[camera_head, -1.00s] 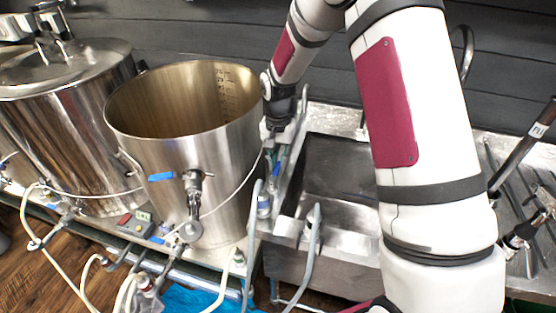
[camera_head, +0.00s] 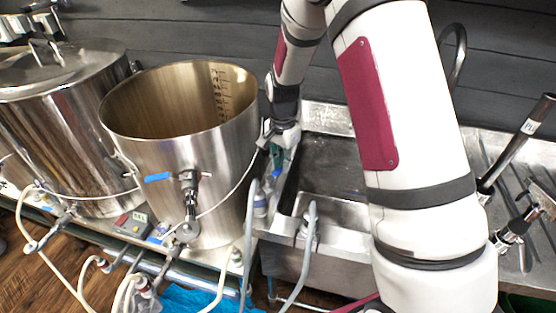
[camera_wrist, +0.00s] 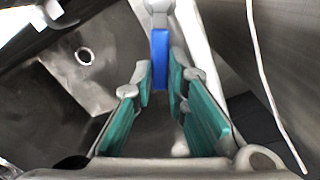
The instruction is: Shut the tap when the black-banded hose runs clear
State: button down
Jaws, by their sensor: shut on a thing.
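My gripper (camera_head: 280,158) reaches down between the open steel pot and the sink, at the sink's left edge. In the wrist view its green-padded fingers (camera_wrist: 162,88) are closed on either side of a blue tap handle (camera_wrist: 160,58), with the handle between the tips. A bit of blue also shows just below the gripper in the head view (camera_head: 277,173). Grey hoses hang at the front of the sink, a left one (camera_head: 249,240) and a right one (camera_head: 308,252). I cannot make out a black band or the liquid in any hose.
The open steel pot (camera_head: 190,150) stands close to the left of my gripper, with a blue-handled valve (camera_head: 159,177) on its front. A lidded pot (camera_head: 65,125) is farther left. The steel sink (camera_head: 330,180) is on the right. Pale hoses (camera_head: 62,270) loop at lower left.

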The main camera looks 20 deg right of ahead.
jog(key=s+m+p, duration=0.4)
jog(key=s+m, duration=0.2)
jog(key=m, duration=0.6)
jog(key=shift+m, duration=0.3)
jog(key=shift+s+a, duration=0.15)
jog(key=c, duration=1.6)
grip_release()
jog(key=shift+r, duration=0.1)
notch_tip(320, 180, up, 12)
jog(key=shift+f, duration=0.1)
